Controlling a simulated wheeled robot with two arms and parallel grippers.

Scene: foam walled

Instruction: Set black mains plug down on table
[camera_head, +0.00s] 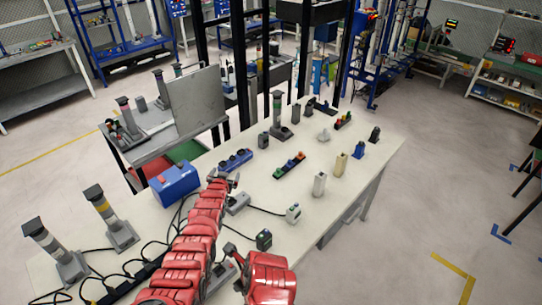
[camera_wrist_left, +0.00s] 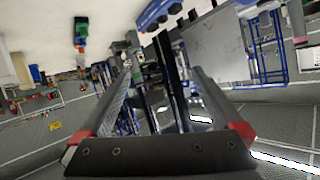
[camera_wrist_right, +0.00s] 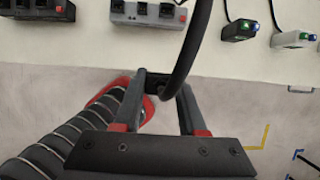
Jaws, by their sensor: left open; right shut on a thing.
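The black mains plug (camera_wrist_right: 158,80) shows in the right wrist view between the fingertips of my right gripper (camera_wrist_right: 160,92), which is shut on it. Its black cable loops up from the plug past the top of that view. In the head view my right gripper (camera_head: 231,249) is low over the near part of the white table (camera_head: 262,218); the plug is too small to make out there. My left gripper (camera_head: 232,182) is open and reaches over the middle of the table. In the left wrist view its fingers (camera_wrist_left: 160,100) are apart with nothing between them.
A grey socket strip (camera_wrist_right: 148,12) and a black one (camera_wrist_right: 38,6) are near the plug. A black adapter (camera_head: 264,240) and a white adapter (camera_head: 293,213) stand to the right. A blue box (camera_head: 175,184) is at left. The table's right front edge has bare room.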

